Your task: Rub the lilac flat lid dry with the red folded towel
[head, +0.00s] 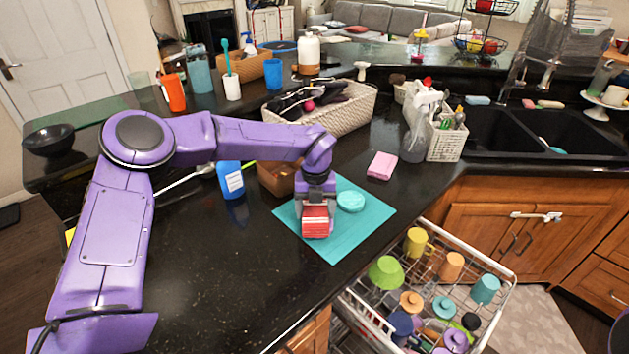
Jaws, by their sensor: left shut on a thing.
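My left gripper (316,204) points down over the teal mat (336,245) on the dark counter. It is shut on the red folded towel (316,222), which has pale stripes and is at the mat's left part. I cannot tell whether the towel touches anything beneath it. No lilac lid shows on the mat; the towel and gripper hide the spot under them. A lilac round piece (455,339) shows low in the dish rack, but I cannot tell if it is a lid. My right gripper is not in view.
A turquoise round piece (350,201) lies on the mat, right of the gripper. A blue bottle (231,180) and a brown box (275,177) stand behind left. A pink sponge (382,165) lies behind right. The pulled-out dish rack (480,262) holds several cups below the counter edge.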

